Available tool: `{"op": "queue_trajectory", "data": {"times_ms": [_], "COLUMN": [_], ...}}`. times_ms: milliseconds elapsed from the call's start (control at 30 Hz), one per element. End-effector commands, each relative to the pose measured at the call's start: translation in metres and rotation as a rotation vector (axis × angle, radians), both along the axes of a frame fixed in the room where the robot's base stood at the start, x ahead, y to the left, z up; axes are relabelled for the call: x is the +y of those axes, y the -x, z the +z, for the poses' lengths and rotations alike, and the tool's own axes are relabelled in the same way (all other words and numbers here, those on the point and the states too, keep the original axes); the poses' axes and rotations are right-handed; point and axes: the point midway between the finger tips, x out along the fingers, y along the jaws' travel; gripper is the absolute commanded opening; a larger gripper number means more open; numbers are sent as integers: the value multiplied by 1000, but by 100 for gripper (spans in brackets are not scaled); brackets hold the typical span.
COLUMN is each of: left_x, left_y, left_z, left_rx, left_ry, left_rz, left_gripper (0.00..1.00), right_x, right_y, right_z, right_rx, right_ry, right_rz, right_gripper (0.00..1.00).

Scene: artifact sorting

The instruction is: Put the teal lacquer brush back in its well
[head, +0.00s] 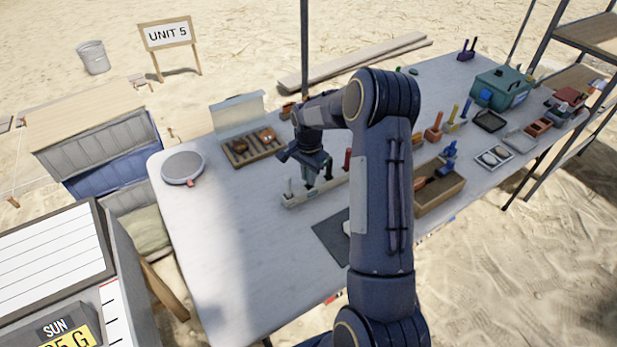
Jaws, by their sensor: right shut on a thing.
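My right gripper (318,177) points down over a long pale rack (300,198) on the table. It is shut on a slim teal thing, seemingly the teal lacquer brush (309,176), which is small and partly hidden by the fingers. The brush is upright over or at the rack; I cannot tell whether its lower end is in a well. A pale upright piece stands at the rack's left end, and a red-handled one (347,160) stands near its right end. My right arm hides what lies right of that. My left gripper is not in view.
An open compartment box (239,142) and a round grey disc (183,167) lie left on the white table (208,235). A dark mat (330,240) is in front of the rack. Right of my arm are a wooden box (440,197), colored tools and a green case (500,88).

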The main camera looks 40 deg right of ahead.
Motion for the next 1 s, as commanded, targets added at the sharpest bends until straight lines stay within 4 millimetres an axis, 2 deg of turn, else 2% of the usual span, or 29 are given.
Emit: {"op": "queue_trajectory", "data": {"times_ms": [100,467,500,633,900,1000], "left_x": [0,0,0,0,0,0], "left_y": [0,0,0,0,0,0], "left_z": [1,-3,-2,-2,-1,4], "left_rx": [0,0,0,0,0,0], "left_ry": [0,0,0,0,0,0], "left_rz": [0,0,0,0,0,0], "left_gripper": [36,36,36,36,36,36], "right_x": [0,0,0,0,0,0], "right_y": [1,1,1,1,1,0], "right_z": [-15,-20,-19,-18,-17,-11], "right_rx": [2,0,0,0,0,-1], "right_ry": [-1,0,0,0,0,0], "right_rz": [0,1,0,0,0,0], "right_gripper": [0,0,20,37,38,38]}}
